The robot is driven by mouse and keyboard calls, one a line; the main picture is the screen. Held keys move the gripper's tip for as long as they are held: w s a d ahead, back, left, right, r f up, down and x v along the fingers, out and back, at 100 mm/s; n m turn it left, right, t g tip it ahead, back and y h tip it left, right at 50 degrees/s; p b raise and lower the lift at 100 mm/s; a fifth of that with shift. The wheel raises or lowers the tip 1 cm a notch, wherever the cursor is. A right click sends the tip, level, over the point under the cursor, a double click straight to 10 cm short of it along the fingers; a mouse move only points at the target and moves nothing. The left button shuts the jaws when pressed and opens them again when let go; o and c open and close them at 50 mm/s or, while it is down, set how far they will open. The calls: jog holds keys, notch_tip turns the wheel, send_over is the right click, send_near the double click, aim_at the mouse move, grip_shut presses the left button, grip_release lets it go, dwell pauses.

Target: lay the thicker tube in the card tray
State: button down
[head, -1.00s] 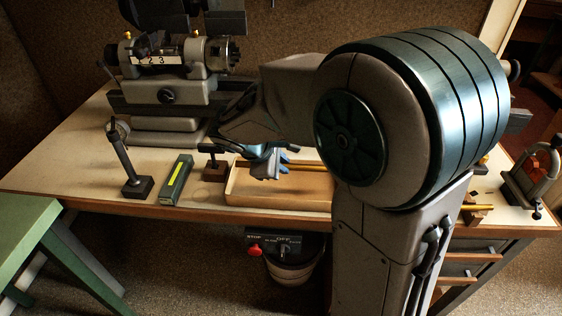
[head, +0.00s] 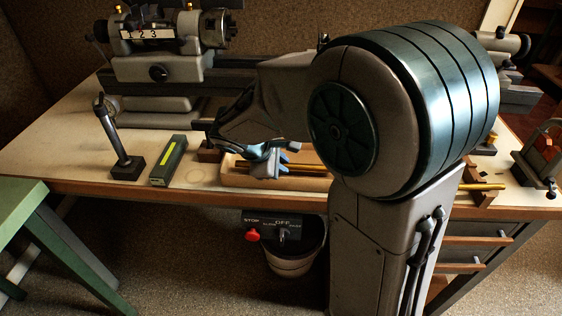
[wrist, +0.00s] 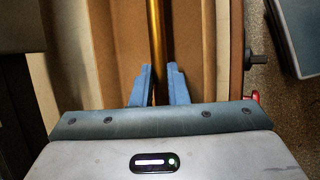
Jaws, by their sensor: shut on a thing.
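My gripper (head: 266,160) is at the card tray (head: 276,183) in the head view. Its blue fingers are shut on a brass tube (head: 308,167). In the wrist view the tube (wrist: 156,40) runs lengthwise between the fingertips (wrist: 158,82), over the tan tray floor (wrist: 183,40). I cannot tell whether the tube touches the floor. My arm hides the tray's right end in the head view. Another brass tube (head: 486,187) shows at the right, by a wooden rest (head: 480,199). Its full thickness is hard to compare.
A green box (head: 168,160) and a small dark stand (head: 127,166) are left of the tray. A grey lathe (head: 155,68) stands behind. A clamp-like tool (head: 541,160) is at the bench's right end. The bench front edge (head: 130,198) runs close before the tray.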

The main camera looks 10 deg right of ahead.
jog(key=shift+f+b, duration=0.35)
jog(key=shift+f, duration=0.15)
dwell(0.3)
jog(key=c, duration=1.3)
grip_release()
jog(key=shift+c, duration=0.2)
jog(key=shift+s, duration=0.1)
jog(key=shift+f, duration=0.1)
jog(key=shift+c, duration=0.8)
jog(key=shift+o, duration=0.6)
jog(key=shift+s+f, duration=0.1)
